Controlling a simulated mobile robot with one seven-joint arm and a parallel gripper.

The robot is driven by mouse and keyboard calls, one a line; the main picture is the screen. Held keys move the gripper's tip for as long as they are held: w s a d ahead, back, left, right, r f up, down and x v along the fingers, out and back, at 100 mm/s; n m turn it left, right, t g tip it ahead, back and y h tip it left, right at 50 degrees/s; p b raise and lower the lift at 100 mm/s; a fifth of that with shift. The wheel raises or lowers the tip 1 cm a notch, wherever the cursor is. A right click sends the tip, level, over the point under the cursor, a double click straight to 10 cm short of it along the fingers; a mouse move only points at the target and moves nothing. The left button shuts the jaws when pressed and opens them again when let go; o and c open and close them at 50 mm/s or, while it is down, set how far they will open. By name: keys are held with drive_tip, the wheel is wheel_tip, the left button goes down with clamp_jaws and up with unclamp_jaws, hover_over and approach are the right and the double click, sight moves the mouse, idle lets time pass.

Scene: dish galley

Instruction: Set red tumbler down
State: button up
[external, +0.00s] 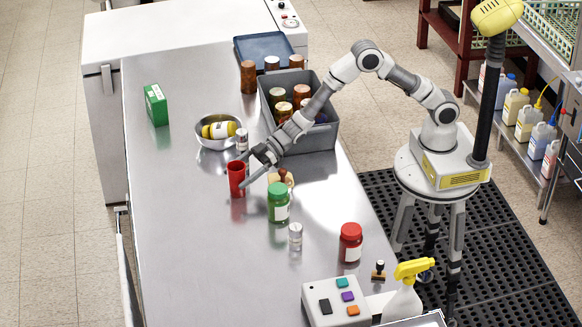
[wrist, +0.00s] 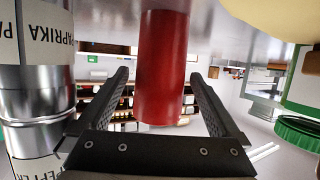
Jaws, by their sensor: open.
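The red tumbler (external: 237,181) stands upright on the steel table, left of the middle in the external view. My gripper (external: 245,170) is low over the table at the tumbler. In the wrist view, which looks upside down, the red tumbler (wrist: 163,70) is between the two fingers of my gripper (wrist: 160,76). The fingers are open, with a visible gap on each side of the tumbler. The tumbler's contact with the table is partly hard to see.
A paprika jar (wrist: 35,60) is close beside the gripper. A steel bowl (external: 207,141) holds a yellow item. A green jar (external: 278,205) and a wooden-knobbed item (external: 283,176) stand nearby. A grey crate (external: 318,138) is behind. The table's left front is clear.

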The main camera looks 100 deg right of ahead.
drive_tip(key=v, duration=0.8)
wheel_tip(320, 180, up, 11)
drive_tip(key=t+b, duration=0.2)
drive_tip(key=s+d+r+m+g+h+p, duration=0.25)
drive_tip(key=s+d+r+h, duration=0.2)
drive_tip(key=s+r, duration=0.35)
drive_tip(key=s+m+g+p, duration=0.2)
drive_tip(key=s+g+p, duration=0.3)
drive_tip(key=s, duration=2.8)
drive_tip(key=shift+s+a+r+g+h, duration=0.3)
drive_tip(key=shift+r+g+h, duration=0.1)
drive_tip(key=shift+g, duration=0.55)
